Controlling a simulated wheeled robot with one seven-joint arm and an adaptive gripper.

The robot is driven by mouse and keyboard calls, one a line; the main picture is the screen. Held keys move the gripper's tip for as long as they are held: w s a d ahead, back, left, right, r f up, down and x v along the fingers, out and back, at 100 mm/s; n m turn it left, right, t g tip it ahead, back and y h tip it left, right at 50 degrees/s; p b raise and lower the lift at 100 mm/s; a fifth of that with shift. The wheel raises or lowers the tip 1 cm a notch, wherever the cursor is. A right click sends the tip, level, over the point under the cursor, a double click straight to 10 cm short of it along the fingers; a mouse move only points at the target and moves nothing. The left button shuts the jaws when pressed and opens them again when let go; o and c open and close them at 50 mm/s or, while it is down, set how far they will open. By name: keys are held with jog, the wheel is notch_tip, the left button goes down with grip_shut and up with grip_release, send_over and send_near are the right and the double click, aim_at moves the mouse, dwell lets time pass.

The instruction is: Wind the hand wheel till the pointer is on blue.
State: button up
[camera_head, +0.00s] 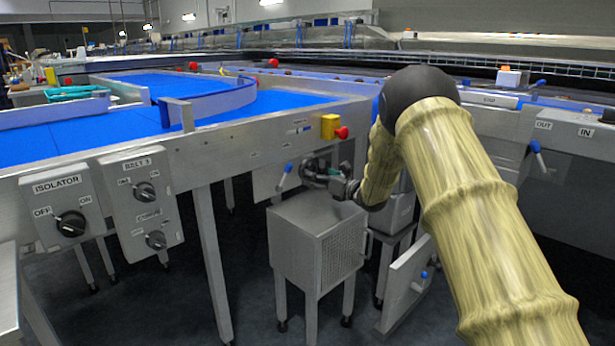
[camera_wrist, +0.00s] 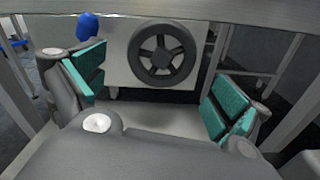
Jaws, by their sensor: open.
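The dark hand wheel (camera_wrist: 162,54), with a round hub and spokes, faces me on a pale panel in the wrist view. In the head view the wheel (camera_head: 314,171) is small and partly covered by my gripper (camera_head: 338,184). My gripper (camera_wrist: 158,84) is open, its teal-padded fingers spread left and right of the wheel and nearer to the camera. The wheel shows between them, with nothing gripped. I cannot make out a pointer or a blue mark on a dial in either view.
A blue-tipped lever (camera_head: 285,176) is left of the wheel; a blue knob (camera_wrist: 87,27) shows in the wrist view. A grey metal cabinet (camera_head: 316,240) stands below. The isolator box (camera_head: 65,212), belt switch box (camera_head: 144,200) and red-and-yellow stop button (camera_head: 333,128) are on the conveyor front.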

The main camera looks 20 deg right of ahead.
jog(key=shift+b+x, duration=0.6)
jog(key=shift+x, duration=1.95)
jog(key=c, duration=1)
